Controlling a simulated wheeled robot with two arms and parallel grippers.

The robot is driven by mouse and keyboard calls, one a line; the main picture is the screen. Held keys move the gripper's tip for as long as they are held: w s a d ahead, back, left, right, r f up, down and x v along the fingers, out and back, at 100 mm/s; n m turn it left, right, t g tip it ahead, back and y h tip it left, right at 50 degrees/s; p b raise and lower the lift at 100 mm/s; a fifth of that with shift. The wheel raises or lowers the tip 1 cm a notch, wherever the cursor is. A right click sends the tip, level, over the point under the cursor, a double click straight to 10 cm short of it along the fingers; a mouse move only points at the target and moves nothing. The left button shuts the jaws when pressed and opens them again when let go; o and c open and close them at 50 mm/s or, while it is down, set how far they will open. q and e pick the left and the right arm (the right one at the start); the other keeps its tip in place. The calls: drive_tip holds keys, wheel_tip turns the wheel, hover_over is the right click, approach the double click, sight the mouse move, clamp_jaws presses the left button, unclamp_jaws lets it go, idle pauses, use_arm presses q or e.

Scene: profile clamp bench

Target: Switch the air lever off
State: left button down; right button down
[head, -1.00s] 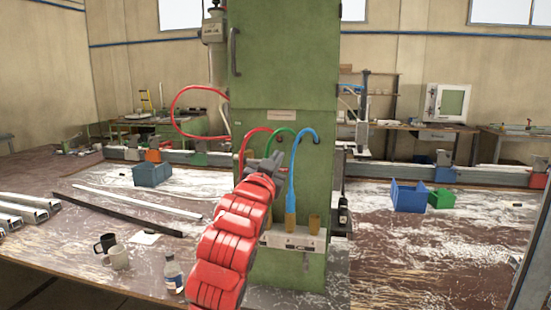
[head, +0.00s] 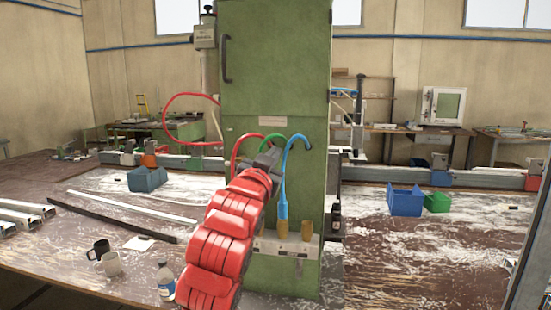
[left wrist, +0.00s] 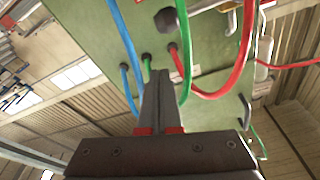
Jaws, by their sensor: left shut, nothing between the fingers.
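My left gripper (head: 268,156) is shut and empty, raised in front of the green cabinet (head: 275,70) at the hoses. In the left wrist view its closed fingers (left wrist: 160,78) point at the cabinet face between the blue hose (left wrist: 122,45) and the red hose (left wrist: 240,70). I cannot tell whether they touch anything. No part is clearly readable as the air lever. A small metal handle (head: 300,266) hangs under the pale fitting panel (head: 272,246), below and right of the gripper. A grey box (head: 205,36) sits at the cabinet's upper left. My right gripper is out of view.
Red, green and blue hoses (head: 283,185) loop in front of the cabinet close to the gripper. Another blue bin (head: 404,200) and a green bin (head: 437,203) stand on the right.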

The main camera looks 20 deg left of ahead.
use_arm(q)
drive_tip(key=a+b+v, duration=0.1)
drive_tip(key=b+v, duration=0.1)
drive_tip(key=v, duration=0.5)
drive_tip(key=shift+s+d, duration=0.2)
